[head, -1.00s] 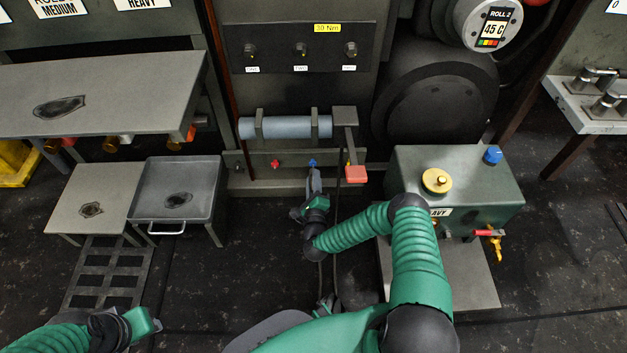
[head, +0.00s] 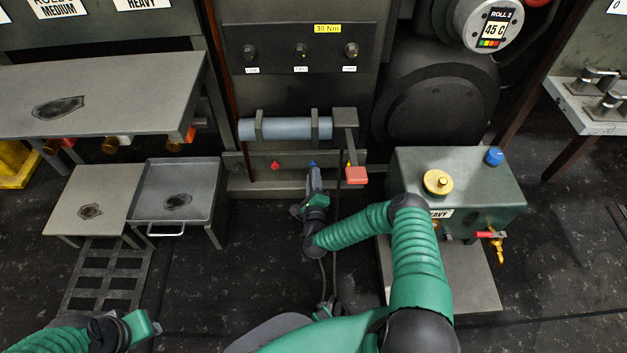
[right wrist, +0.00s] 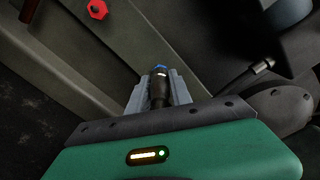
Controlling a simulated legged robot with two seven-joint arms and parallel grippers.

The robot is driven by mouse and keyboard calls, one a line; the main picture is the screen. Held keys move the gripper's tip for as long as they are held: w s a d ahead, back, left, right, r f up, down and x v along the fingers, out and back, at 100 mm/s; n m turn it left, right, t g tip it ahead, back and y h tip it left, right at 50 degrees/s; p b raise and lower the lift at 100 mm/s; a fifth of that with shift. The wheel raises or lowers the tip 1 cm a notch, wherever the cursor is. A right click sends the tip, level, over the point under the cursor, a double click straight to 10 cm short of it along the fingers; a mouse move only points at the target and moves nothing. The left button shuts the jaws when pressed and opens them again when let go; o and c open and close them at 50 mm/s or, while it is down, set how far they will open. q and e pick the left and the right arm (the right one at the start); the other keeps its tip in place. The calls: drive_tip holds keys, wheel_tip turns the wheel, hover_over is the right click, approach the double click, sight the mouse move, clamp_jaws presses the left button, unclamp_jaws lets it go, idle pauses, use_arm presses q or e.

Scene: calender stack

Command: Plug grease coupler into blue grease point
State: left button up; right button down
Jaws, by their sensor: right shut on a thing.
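My right gripper (head: 314,182) is at the foot of the machine, just in front of the blue grease point (head: 312,163). In the right wrist view its grey fingers (right wrist: 158,92) are shut on the dark, cylindrical grease coupler (right wrist: 160,92). The coupler points away from the palm, with its tip in line with the blue grease point (right wrist: 160,67). The tip overlaps the blue in this view, so I cannot tell whether they touch or are joined. My left gripper (head: 146,325) is low at the left, far from the machine; its fingers are not clear.
A red grease point (head: 276,166) sits left of the blue one. A red-ended lever (head: 356,175) hangs to the right. A hose (head: 337,210) runs down beside my right gripper. A green tank (head: 460,185) stands right; a grey tray (head: 176,190) stands left.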

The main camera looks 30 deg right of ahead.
drive_tip(key=shift+w+d, duration=0.2)
drive_tip(key=shift+w, duration=0.05)
drive_tip(key=c, duration=1.1)
unclamp_jaws()
drive_tip(key=shift+o, duration=0.4)
drive_tip(key=shift+o, duration=1.3)
